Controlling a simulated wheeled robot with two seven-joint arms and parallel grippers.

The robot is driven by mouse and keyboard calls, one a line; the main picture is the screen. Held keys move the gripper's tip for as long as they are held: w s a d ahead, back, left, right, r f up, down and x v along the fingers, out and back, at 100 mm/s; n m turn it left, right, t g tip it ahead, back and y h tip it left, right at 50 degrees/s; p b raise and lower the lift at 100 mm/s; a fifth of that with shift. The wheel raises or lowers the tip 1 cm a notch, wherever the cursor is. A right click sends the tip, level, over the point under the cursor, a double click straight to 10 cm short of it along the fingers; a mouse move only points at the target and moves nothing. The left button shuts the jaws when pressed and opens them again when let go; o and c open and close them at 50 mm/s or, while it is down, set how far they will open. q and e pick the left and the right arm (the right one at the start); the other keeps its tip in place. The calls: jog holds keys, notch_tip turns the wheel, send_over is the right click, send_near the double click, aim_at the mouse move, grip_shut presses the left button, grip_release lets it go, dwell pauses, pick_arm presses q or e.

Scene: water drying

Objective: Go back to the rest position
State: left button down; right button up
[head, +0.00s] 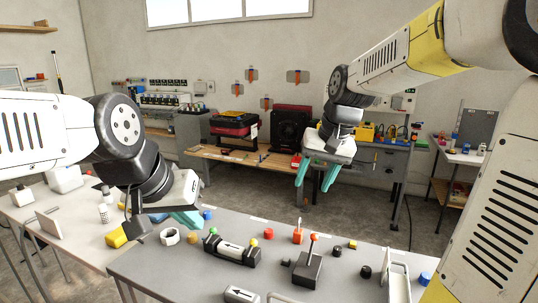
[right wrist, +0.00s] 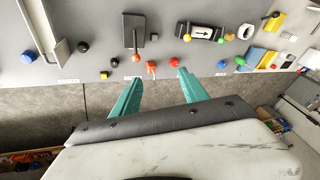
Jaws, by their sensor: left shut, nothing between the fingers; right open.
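My left gripper (head: 188,219) is at the left of the head view, its teal fingers shut and empty above the left part of the grey table. My right gripper (head: 315,184) hangs raised beyond the far edge of the table, its two teal fingers apart with nothing between them. In the right wrist view the same open fingers (right wrist: 155,92) point toward the table's edge, apart from the objects there.
The grey table (head: 200,272) holds a black fixture with an arrow block (head: 231,249), a dark box with an orange-tipped lever (head: 308,268), a red-orange piece (head: 298,233) and several coloured knobs. A workbench (head: 240,159) stands behind. Floor between is clear.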

jog(key=s+d+n+t, duration=0.1)
jog(key=s+d+t, duration=0.2)
jog(key=s, duration=1.3)
jog(key=shift+s, duration=0.3)
jog(key=shift+d, duration=0.1)
